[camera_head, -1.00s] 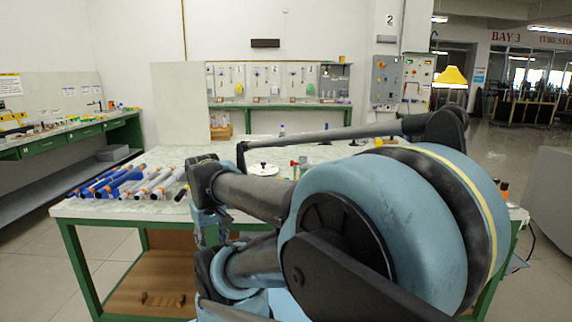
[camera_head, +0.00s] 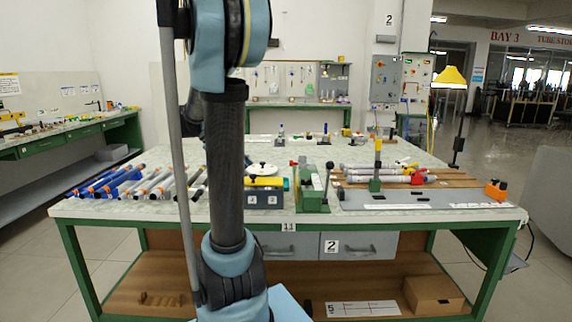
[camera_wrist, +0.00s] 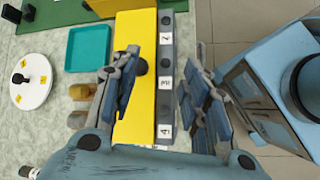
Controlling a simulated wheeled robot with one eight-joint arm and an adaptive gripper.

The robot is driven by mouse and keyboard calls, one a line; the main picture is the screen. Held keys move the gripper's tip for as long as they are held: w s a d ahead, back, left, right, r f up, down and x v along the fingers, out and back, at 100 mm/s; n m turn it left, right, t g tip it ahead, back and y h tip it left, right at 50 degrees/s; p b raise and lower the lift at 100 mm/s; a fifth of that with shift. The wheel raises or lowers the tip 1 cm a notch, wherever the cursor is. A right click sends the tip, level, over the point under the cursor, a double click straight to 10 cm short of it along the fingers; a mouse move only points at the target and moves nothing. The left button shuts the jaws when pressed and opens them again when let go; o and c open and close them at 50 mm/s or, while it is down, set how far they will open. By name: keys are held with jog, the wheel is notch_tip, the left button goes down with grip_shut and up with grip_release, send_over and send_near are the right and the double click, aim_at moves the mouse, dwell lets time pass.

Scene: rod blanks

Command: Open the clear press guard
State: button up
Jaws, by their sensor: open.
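The green press (camera_head: 313,188) stands near the front edge of the table in the head view, with a dark lever at its right. I cannot make out its clear guard or tell whether it is open. A green part, perhaps the press base, shows at the top of the wrist view (camera_wrist: 65,12). My gripper (camera_wrist: 162,95) is open and empty in the wrist view, its fingers spread over a yellow-topped grey box. The gripper itself is hidden behind my arm in the head view.
The yellow-topped box (camera_head: 264,200) has numbered grey faces and stands left of the press. A teal tray (camera_wrist: 88,48) and white disc (camera_wrist: 30,88) lie beside it. Blue and grey rods (camera_head: 110,182) lie at left; more rods and a grey plate (camera_head: 400,199) are at right.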

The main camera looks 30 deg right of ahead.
jog(key=w+d+r+n+g+h, duration=0.35)
jog(key=w+d, duration=0.45)
jog(key=w, duration=0.5)
jog(key=x, duration=1.7)
jog(key=shift+s+d+g, duration=0.25)
jog(key=shift+s+g, duration=0.2)
jog(key=shift+s, duration=0.05)
jog(key=shift+r, duration=0.1)
grip_shut()
